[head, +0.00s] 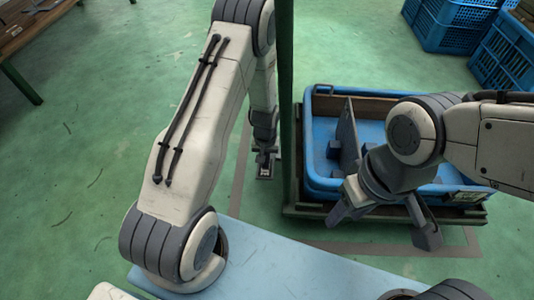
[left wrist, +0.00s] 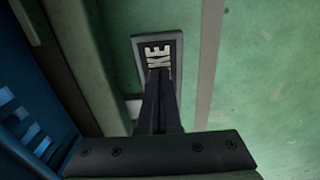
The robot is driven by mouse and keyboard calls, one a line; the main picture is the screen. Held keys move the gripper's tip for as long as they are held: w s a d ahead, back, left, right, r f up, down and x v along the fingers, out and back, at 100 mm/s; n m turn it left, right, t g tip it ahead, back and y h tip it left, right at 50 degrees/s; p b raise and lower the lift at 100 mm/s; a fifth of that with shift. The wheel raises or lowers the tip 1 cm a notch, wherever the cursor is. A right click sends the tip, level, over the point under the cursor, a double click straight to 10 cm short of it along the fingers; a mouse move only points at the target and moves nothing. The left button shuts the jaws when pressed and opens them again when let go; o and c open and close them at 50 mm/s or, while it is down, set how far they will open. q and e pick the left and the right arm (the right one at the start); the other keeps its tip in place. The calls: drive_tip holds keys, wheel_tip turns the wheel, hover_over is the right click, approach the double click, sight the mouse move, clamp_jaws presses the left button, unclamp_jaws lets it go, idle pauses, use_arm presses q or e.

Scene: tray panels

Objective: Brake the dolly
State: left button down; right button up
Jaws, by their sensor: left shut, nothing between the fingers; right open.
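The dolly (head: 300,212) is a dark, low frame under a blue tray (head: 313,182). A small dark brake pedal with a pale label (head: 264,173) juts from its left side, and in the left wrist view the pedal (left wrist: 139,58) shows the letters "KE"; the rest of the word is hidden behind my fingers. My left gripper (head: 264,155) is shut and empty, pointing down right over the pedal; its fingertips (left wrist: 160,76) overlap the plate. I cannot tell whether they touch it. My right gripper (head: 383,226) is open and empty in front of the tray's near side.
A green post (head: 286,90) rises at the dolly's left, close beside my left gripper. A grey panel (head: 348,135) stands inside the tray. Blue crates (head: 455,25) are stacked at the upper right. A wooden bench (head: 25,32) is at the upper left. The green floor between is clear.

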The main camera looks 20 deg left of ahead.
use_arm(q)
drive_tip(key=shift+f+b, duration=0.55)
drive_tip(key=shift+f, duration=0.6)
idle(0.4)
wheel_tip(320, 180, up, 7)
drive_tip(key=p, duration=0.7)
drive_tip(key=shift+r, duration=0.1)
idle(0.4)
